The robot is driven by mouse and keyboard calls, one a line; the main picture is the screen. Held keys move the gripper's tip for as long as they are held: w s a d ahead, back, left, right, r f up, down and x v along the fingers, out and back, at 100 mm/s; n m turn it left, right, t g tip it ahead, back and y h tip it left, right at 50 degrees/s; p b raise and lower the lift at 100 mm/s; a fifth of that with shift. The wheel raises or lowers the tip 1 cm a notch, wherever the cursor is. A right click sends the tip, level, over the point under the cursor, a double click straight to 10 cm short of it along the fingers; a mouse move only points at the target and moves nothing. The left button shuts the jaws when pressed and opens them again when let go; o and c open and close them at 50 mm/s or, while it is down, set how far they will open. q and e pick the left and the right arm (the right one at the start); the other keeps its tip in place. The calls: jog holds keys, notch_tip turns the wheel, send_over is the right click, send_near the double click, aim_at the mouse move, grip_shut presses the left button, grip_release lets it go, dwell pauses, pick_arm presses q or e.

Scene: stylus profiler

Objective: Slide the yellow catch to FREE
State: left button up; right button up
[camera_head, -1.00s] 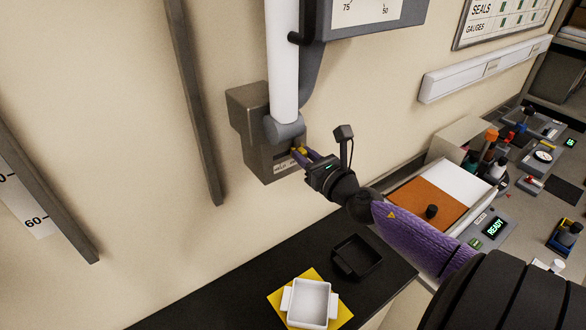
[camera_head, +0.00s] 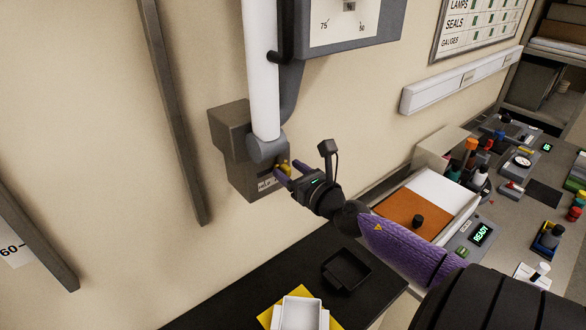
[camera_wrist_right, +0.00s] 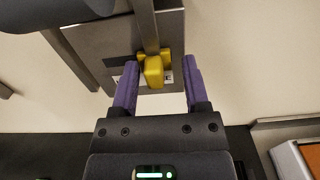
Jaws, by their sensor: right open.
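The yellow catch (camera_head: 285,166) sits on the front face of a grey box (camera_head: 236,140) on the wall. It also shows in the right wrist view (camera_wrist_right: 153,71), with a label partly visible behind it; its words cannot be read fully. My right gripper (camera_head: 286,175) is at the catch, its purple fingers pointing to the box. In the right wrist view the open fingers (camera_wrist_right: 160,88) stand on either side of the catch, with a gap on both sides. My left gripper is out of view.
A white pipe (camera_head: 263,70) comes down to the box. Below are a black bench top (camera_head: 240,300), a black tray (camera_head: 347,270) and a white dish (camera_head: 300,315) on a yellow mat. A cluttered bench with an orange and white tray (camera_head: 405,208) lies at the right.

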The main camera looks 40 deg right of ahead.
jog(key=s+a+b, duration=0.1)
jog(key=s+b, duration=0.1)
jog(key=s, duration=0.7)
jog(key=shift+s, duration=0.4)
